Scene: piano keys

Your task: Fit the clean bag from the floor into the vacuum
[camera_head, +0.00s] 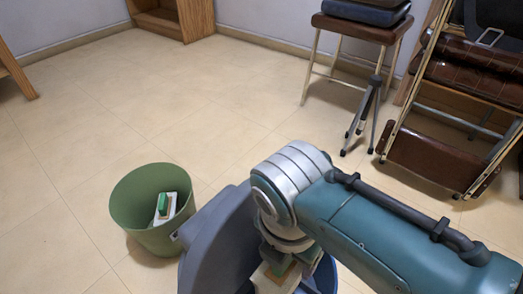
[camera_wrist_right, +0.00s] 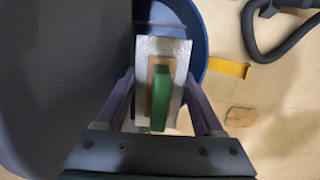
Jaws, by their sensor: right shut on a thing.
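My right gripper (camera_wrist_right: 160,90) is shut on a pale bag (camera_wrist_right: 172,47) with a brown collar and a green tab. In the head view the gripper (camera_head: 283,262) is mostly hidden under my wrist, and part of the bag (camera_head: 268,283) shows below it. The bag is over the opening of the vacuum, inside or just above its blue round body (camera_wrist_right: 201,40); I cannot tell how deep. The vacuum's grey lid (camera_head: 215,245) stands raised on the left, and the blue body (camera_head: 326,277) shows beside my wrist. My left gripper is not in view.
A green bin (camera_head: 133,205) on the left holds another pale bag (camera_head: 166,208) with a green tab. A dark hose (camera_wrist_right: 288,42), a yellow strip (camera_wrist_right: 229,67) and a brown piece (camera_wrist_right: 241,116) lie on the floor. A stool (camera_head: 352,30) and folded chair (camera_head: 432,155) stand back right.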

